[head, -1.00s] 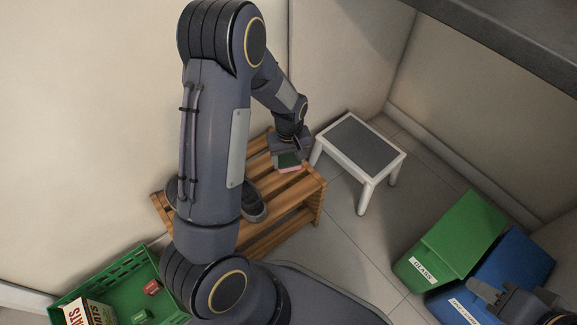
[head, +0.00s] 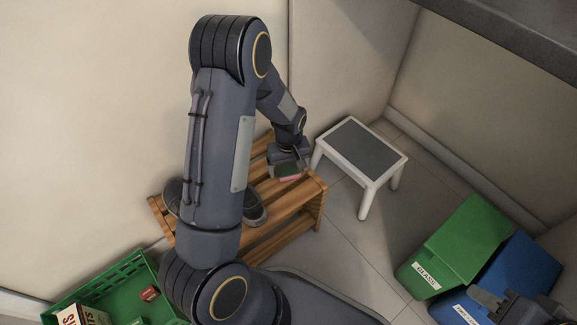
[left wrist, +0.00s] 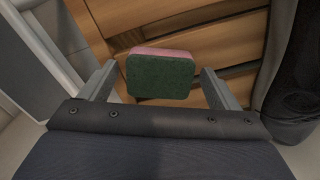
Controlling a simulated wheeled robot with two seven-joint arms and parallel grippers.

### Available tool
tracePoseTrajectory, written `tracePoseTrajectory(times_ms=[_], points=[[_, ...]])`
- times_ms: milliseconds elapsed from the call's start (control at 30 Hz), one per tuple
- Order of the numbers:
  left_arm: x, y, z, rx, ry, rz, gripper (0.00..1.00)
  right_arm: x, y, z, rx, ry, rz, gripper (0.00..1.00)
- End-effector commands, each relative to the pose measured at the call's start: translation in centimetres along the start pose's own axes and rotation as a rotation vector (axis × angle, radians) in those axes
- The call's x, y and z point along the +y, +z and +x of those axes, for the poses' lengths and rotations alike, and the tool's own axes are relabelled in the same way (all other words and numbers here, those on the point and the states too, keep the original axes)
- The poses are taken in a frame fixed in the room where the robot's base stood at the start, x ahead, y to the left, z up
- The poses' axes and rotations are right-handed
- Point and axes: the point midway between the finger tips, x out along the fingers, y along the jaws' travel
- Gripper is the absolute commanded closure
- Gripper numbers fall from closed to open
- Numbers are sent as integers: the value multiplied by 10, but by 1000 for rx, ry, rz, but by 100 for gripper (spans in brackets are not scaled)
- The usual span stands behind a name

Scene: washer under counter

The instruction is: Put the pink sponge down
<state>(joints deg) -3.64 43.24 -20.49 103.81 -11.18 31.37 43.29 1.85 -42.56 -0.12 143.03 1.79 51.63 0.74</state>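The pink sponge (head: 289,178) with a dark green face is at the right end of the slatted wooden rack (head: 310,192), low over or on its top slats. In the left wrist view the green face of the sponge (left wrist: 160,78) is toward me, with a pink strip along its upper edge. My left gripper (head: 288,168) is around it; its fingers (left wrist: 158,76) stand open, with a gap on each side of the sponge. My right gripper (head: 508,308) shows only partly at the lower right, and its fingers are not clear.
Dark shoes (head: 254,207) stand on the rack, partly behind my left arm. A white step stool (head: 368,192) with a grey top is right of the rack. Green (head: 450,250) and blue (head: 520,262) bins are lower right; a green crate (head: 118,282) is lower left.

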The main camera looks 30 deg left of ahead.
Motion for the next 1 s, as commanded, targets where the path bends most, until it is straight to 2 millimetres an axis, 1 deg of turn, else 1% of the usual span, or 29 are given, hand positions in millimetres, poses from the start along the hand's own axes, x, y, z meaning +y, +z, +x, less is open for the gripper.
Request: tracePoseTrajectory(times_ms=[167,267,367,600,700,800,1000], points=[[0,0,0,0,0,0,17,0,0,0,0,0,0,63],[0,0,-6,1,1,0,17,-2,-2,-4,0,0,0,63],[1,-1,-20,3,3,0,17,-4,-4,-9,0,0,0,63],[1,0,-73,3,4,1,17,-13,-14,-28,0,0,0,63],[1,0,-93,3,3,0,17,-16,-18,-35,0,0,0,63],[0,0,-108,3,3,0,17,-18,-20,-40,0,0,0,63],[-1,0,-126,0,7,1,17,-20,-22,-43,0,0,0,63]])
